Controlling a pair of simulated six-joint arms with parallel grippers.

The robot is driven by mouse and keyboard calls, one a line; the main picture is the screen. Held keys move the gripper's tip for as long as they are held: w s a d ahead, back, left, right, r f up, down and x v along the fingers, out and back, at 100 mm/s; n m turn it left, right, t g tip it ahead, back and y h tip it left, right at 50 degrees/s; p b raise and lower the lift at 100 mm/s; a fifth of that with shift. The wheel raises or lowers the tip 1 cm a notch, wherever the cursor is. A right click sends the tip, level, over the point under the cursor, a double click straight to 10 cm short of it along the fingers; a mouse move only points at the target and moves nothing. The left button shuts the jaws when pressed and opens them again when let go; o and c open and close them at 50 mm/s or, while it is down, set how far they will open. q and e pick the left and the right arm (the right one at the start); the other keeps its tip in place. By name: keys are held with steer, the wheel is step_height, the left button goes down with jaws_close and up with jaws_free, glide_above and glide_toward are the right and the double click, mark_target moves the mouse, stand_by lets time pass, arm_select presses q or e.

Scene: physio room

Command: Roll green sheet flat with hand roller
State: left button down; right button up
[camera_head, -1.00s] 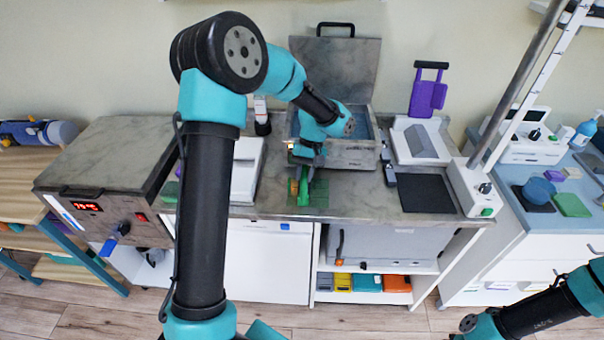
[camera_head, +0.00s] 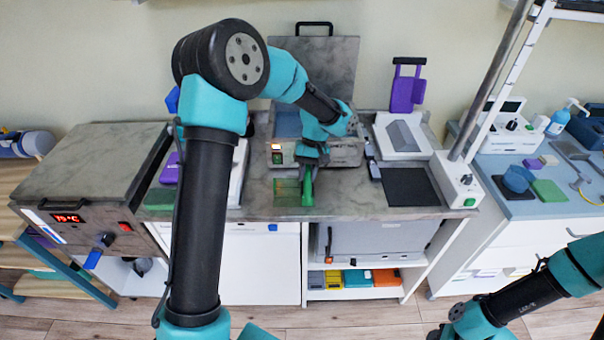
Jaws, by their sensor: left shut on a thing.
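The green sheet (camera_head: 286,194) lies flat-looking on the grey counter, in front of the open water-bath-like box. A hand roller with a green handle (camera_head: 307,190) stands at the right part of the sheet. My left gripper (camera_head: 311,163) is shut on the roller from above, and its arm hides part of the counter. The roller's drum is mostly hidden, so I cannot tell whether it touches the sheet.
The open metal box (camera_head: 345,152) with a raised lid stands close behind the sheet. A dark mat (camera_head: 409,187) and white device (camera_head: 402,137) are to the right. A heater cabinet (camera_head: 90,165) reading about 75 stands left. The counter between sheet and dark mat is clear.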

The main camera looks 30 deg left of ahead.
arm_select(q)
steer(key=shift+w+d, duration=0.2)
steer(key=shift+d, duration=0.2)
steer(key=shift+s+a, duration=0.55)
steer(key=shift+a, duration=0.5)
steer(key=shift+s+a, duration=0.6)
steer(key=shift+a, duration=0.4)
steer(key=shift+s+a, duration=0.55)
steer(key=shift+a, duration=0.5)
steer(key=shift+w+d, duration=0.1)
steer(key=shift+w+d, duration=0.55)
steer(key=shift+d, duration=0.45)
steer(key=shift+w+d, duration=0.5)
steer(key=shift+d, duration=0.5)
steer(key=shift+w+d, duration=0.55)
steer(key=shift+d, duration=0.45)
steer(key=shift+s+a, duration=0.1)
steer(key=shift+a, duration=0.05)
steer(key=shift+s+a, duration=0.55)
steer(key=shift+a, duration=0.45)
steer(key=shift+s+a, duration=0.5)
steer(key=shift+a, duration=0.45)
steer(key=shift+s+a, duration=0.55)
steer(key=shift+a, duration=0.45)
